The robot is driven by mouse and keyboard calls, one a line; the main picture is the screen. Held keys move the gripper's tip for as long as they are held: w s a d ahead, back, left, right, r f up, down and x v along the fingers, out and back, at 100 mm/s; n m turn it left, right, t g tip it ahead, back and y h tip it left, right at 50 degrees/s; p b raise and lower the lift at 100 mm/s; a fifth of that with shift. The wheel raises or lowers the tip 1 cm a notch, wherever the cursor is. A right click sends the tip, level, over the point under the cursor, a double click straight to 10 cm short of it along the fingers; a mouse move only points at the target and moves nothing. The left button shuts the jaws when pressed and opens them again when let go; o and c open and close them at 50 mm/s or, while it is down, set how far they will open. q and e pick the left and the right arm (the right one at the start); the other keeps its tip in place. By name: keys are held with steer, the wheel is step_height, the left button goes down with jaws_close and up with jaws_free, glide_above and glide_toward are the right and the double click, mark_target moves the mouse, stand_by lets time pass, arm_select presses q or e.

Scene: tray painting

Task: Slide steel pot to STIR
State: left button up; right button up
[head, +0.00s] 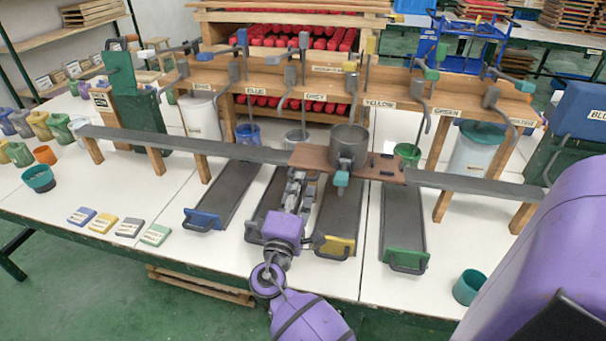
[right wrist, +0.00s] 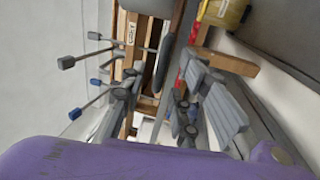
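The steel pot (head: 348,140) stands upright on a brown wooden carriage (head: 310,156). The carriage sits on a long dark rail (head: 225,149), roughly below the GREY and YELLOW labels. A teal knob (head: 341,180) shows at the pot's front. My right gripper (head: 297,180) is at the carriage's front edge, left of the pot. In the right wrist view its grey fingers (right wrist: 155,105) stand apart, but I cannot tell whether they hold anything. My left gripper is out of view. I cannot read a STIR label anywhere.
Trays with blue (head: 202,220), yellow (head: 335,246) and green (head: 405,261) fronts lie under the rail. Lever arms hang from the wooden rack (head: 400,85) behind it. A teal cup (head: 468,288) stands at the front right. The rail's top is clear either side of the carriage.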

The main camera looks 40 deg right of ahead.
steer(key=shift+p+x, duration=0.3)
steer(key=shift+x, duration=1.55)
steer(key=shift+f, duration=0.1)
steer(key=shift+c, duration=0.2)
jaws_close()
